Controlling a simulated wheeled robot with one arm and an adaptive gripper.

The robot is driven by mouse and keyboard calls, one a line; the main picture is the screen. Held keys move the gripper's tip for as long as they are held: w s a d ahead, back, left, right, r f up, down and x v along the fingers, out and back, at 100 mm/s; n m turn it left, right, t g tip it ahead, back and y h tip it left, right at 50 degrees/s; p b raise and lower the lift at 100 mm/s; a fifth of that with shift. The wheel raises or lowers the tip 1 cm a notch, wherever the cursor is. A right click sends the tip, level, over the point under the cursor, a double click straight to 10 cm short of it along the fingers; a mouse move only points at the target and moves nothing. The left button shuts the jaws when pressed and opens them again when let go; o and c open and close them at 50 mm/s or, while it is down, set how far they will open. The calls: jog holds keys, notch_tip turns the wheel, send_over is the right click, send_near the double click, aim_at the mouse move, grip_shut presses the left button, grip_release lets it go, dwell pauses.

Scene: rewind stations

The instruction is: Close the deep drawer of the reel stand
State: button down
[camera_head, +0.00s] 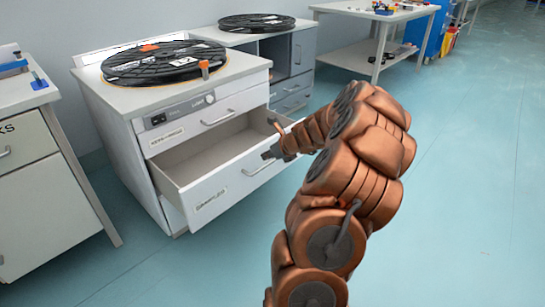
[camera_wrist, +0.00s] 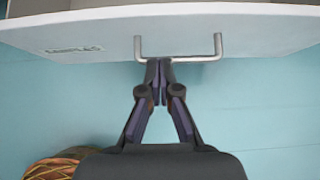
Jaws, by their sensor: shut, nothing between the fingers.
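The reel stand (camera_head: 108,98) is a white cabinet with a black reel on top. Its deep drawer (camera_head: 216,190) is pulled out, and its empty inside shows. The drawer's front also shows in the wrist view (camera_wrist: 255,25), with its bar handle (camera_wrist: 180,58) across the middle. My gripper (camera_wrist: 159,62) is shut and empty, its fingertips at the handle bar. I cannot tell whether they touch it. In the head view my gripper (camera_head: 268,153) is at the drawer front, near the handle (camera_head: 258,168). The shallow drawer (camera_head: 215,116) above is shut.
A white cabinet (camera_head: 35,200) stands to the left. A grey cabinet (camera_head: 303,50) with another reel is behind. A table (camera_head: 350,10) with small parts is at the back. The blue floor (camera_head: 460,170) to the right is clear.

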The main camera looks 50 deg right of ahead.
aim_at(249, 154)
jog(key=x, duration=0.2)
jog(key=b+x, duration=0.2)
jog(key=x, duration=0.1)
jog(key=shift+w+a+r, duration=0.1)
jog(key=shift+w+r, duration=0.1)
jog(key=shift+w, duration=0.35)
jog(key=shift+w+b, duration=0.3)
jog(key=shift+w, duration=0.6)
jog(key=shift+w+r, duration=0.1)
jog(key=shift+w+r+p, duration=0.15)
jog(key=shift+p, duration=0.25)
